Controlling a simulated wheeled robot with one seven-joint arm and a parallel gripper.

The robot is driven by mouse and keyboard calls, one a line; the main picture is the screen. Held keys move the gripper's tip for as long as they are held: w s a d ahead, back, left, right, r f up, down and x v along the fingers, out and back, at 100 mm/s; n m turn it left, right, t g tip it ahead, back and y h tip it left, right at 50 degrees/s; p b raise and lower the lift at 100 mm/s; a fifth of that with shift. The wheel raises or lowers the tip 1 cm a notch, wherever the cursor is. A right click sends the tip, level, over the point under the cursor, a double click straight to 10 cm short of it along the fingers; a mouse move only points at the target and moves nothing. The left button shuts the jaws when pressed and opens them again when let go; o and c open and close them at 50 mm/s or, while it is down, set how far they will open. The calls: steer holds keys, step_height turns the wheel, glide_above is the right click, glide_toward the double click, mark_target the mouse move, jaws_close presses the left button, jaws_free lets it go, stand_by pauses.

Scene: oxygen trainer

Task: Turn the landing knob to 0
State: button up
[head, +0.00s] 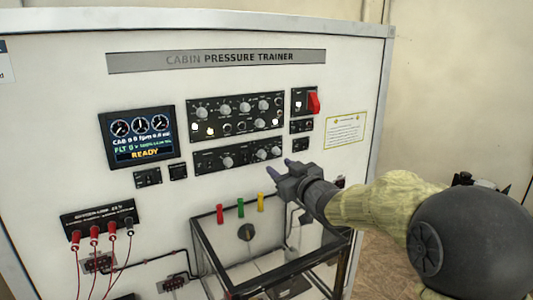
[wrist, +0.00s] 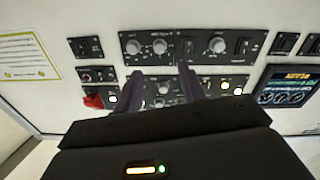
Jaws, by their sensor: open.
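The lower black control panel (head: 238,155) carries a left knob (head: 227,162) and two knobs close together at its right, a middle one (head: 261,154) and a right one (head: 276,150). Labels are too small to read, so I cannot tell which is the landing knob. The wrist view is upside down and shows this panel at the top, with the left knob (wrist: 217,44), middle knob (wrist: 160,46) and right knob (wrist: 133,46). My gripper (head: 284,174) is open and empty, just below the panel's right end in the head view. Its fingertips (wrist: 160,72) touch no knob that I can see.
The upper panel (head: 236,115) has several knobs and lit buttons. A red switch (head: 314,103) stands out at its right. A display (head: 138,136) reads READY at left. Red cables (head: 78,262) hang lower left.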

mark_target(264, 155)
steer(key=p+x, duration=0.3)
steer(key=x, duration=0.4)
steer(key=shift+w+a+r, duration=0.15)
steer(key=shift+w+a, duration=0.1)
steer(key=shift+w, duration=0.1)
steer(key=shift+w+a+p, duration=0.25)
steer(key=shift+w+p, duration=0.1)
steer(key=shift+w, duration=0.15)
jaws_close()
